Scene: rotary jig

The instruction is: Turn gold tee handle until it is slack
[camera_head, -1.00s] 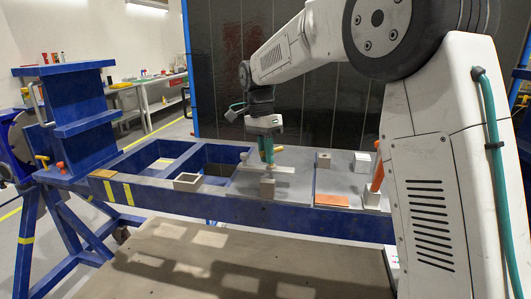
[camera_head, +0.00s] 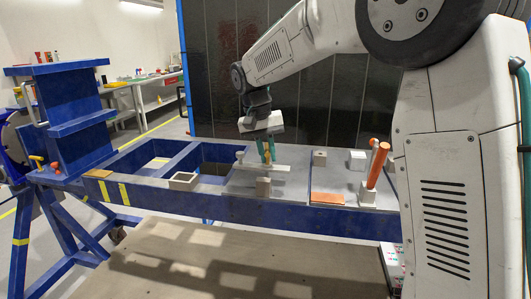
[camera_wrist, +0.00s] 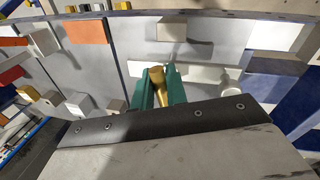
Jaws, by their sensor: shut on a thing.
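The gold tee handle (camera_wrist: 158,86) shows in the wrist view between the two teal fingers of my gripper (camera_wrist: 158,88). My gripper is shut on it. In the head view my gripper (camera_head: 266,152) points down over the grey plate, and only a little of the gold shows between the fingers. The handle is above a pale clamp bar (camera_head: 278,172), which also shows in the wrist view (camera_wrist: 200,73). The lower end of the handle is hidden by the fingers and the dark edge of my wrist.
A grey block (camera_head: 263,187) stands at the bar's front. A tilted orange cylinder (camera_head: 377,165), an orange plate (camera_head: 328,198) and a white block (camera_head: 357,160) are to the right. Open bays of the blue frame (camera_head: 225,207) and a blue column (camera_head: 75,115) are to the left.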

